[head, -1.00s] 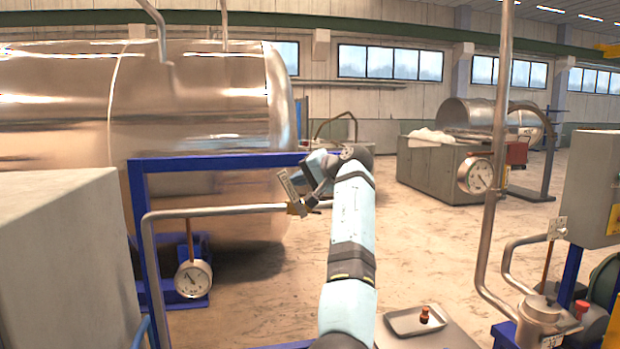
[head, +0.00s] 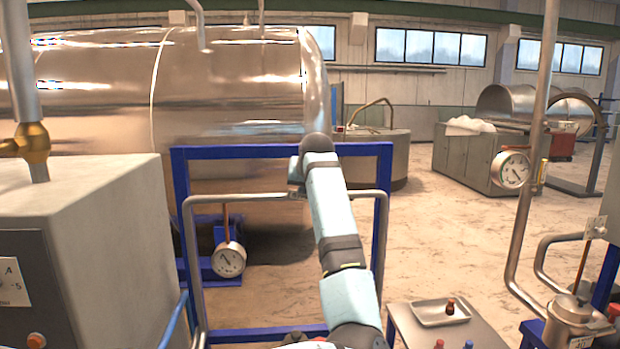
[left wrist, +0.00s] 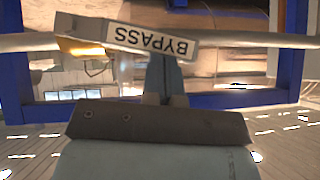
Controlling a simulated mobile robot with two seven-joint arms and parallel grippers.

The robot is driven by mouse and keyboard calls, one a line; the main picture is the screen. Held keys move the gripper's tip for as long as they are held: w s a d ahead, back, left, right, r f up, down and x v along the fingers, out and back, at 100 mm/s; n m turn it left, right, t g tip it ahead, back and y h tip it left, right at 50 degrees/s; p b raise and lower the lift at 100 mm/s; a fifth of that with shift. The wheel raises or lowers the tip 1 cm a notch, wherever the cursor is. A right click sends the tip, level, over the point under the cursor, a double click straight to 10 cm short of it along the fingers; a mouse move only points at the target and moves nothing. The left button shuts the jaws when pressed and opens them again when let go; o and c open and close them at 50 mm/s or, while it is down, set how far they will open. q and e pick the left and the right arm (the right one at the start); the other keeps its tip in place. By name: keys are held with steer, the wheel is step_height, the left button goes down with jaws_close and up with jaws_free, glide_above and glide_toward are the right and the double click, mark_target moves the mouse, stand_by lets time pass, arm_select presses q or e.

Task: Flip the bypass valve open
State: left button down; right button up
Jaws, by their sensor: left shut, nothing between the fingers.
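The bypass valve shows as a brass body (left wrist: 82,47) on a horizontal steel pipe (left wrist: 228,41) in the left wrist view. A white tag reading BYPASS (left wrist: 152,41), upside down in this view, is beside it. In the head view the same pipe (head: 240,199) crosses a blue frame, and my left arm hides the valve. My left gripper (left wrist: 165,98) is shut and empty, close to the pipe near the tag. In the head view its fingers are hidden behind my wrist. I cannot tell the lever's position. My right gripper is not in view.
A blue frame (head: 183,215) surrounds the pipe. A pressure gauge (head: 229,260) hangs at its left. A grey cabinet (head: 105,215) stands at left. A metal tray (head: 432,318) holds a small red-topped item at lower right. Another gauge and piping (head: 531,190) stand at right.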

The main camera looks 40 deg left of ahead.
arm_select(q)
steer(key=shift+s+a+f+n+t+h, duration=0.15)
steer(key=shift+a+f+n+t+h, duration=0.15)
steer(key=shift+f, duration=0.2)
steer(key=shift+s+a+f+n+t+h, duration=0.1)
steer(key=shift+s+f+n+t+h, duration=0.15)
steer(key=shift+f+t, duration=0.2)
steer(key=shift+w+f, duration=0.1)
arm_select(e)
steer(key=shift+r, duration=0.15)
arm_select(q)
steer(key=w+a+r+p+v, duration=0.1)
steer(key=r+v, duration=0.1)
steer(key=v, duration=1.1)
steer(key=shift+w+a+r+p, duration=0.15)
steer(key=shift+w+r+p, duration=0.05)
steer(key=shift+w+p, duration=0.15)
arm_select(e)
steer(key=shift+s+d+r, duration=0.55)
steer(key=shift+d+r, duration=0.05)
arm_select(q)
steer(key=shift+w, duration=0.1)
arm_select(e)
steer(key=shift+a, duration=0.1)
